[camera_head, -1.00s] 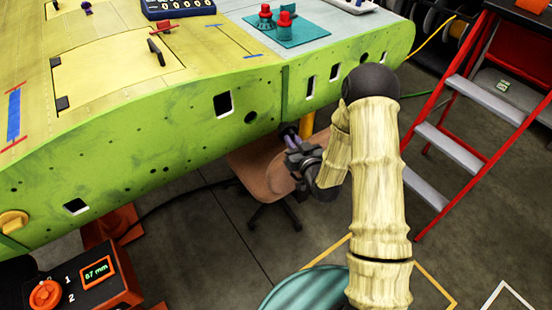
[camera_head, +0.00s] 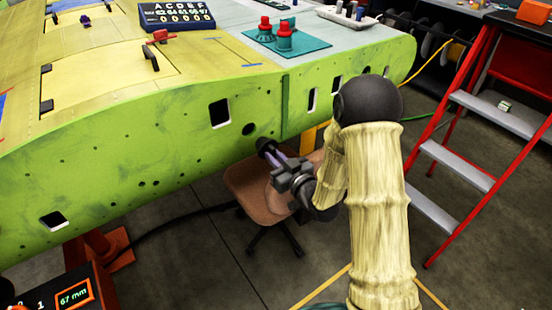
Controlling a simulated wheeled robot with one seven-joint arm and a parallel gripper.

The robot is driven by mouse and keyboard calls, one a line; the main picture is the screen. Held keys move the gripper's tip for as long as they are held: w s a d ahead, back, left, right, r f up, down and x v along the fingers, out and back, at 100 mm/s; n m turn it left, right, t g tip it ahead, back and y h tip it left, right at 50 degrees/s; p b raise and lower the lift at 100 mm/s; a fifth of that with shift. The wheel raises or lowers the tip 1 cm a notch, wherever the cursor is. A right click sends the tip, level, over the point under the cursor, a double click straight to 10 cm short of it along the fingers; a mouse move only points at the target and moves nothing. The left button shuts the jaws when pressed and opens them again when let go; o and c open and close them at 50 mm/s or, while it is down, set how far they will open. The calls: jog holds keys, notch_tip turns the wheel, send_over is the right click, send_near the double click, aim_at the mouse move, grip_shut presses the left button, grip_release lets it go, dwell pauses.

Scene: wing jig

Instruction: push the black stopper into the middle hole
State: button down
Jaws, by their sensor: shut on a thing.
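The green wing panel (camera_head: 170,160) has a row of openings along its edge face. A round dark hole (camera_head: 249,129) sits right of a larger rectangular opening (camera_head: 219,113). My gripper (camera_head: 280,162) is shut on the black stopper (camera_head: 265,146), which points up and left at the panel. The stopper is close to the panel, below and right of the round hole. From this view I cannot tell whether it touches the panel. My arm hides part of the panel's right end.
A brown chair (camera_head: 258,190) stands under the wing, below my gripper. A red stepladder (camera_head: 460,140) stands at the right. Red-topped teal parts (camera_head: 284,40) rest on the wing.

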jog(key=shift+p+x, duration=0.75)
jog(key=shift+x, duration=2.15)
jog(key=shift+b, duration=0.55)
jog(key=shift+x, duration=2.2)
jog(key=c, duration=1.4)
grip_release()
jog(key=shift+o, duration=0.2)
jog(key=shift+s+b, duration=0.15)
jog(key=shift+b, duration=0.15)
jog(key=b+v, duration=0.1)
jog(key=v, duration=1.6)
jog(key=shift+b, duration=0.3)
jog(key=shift+d, duration=0.1)
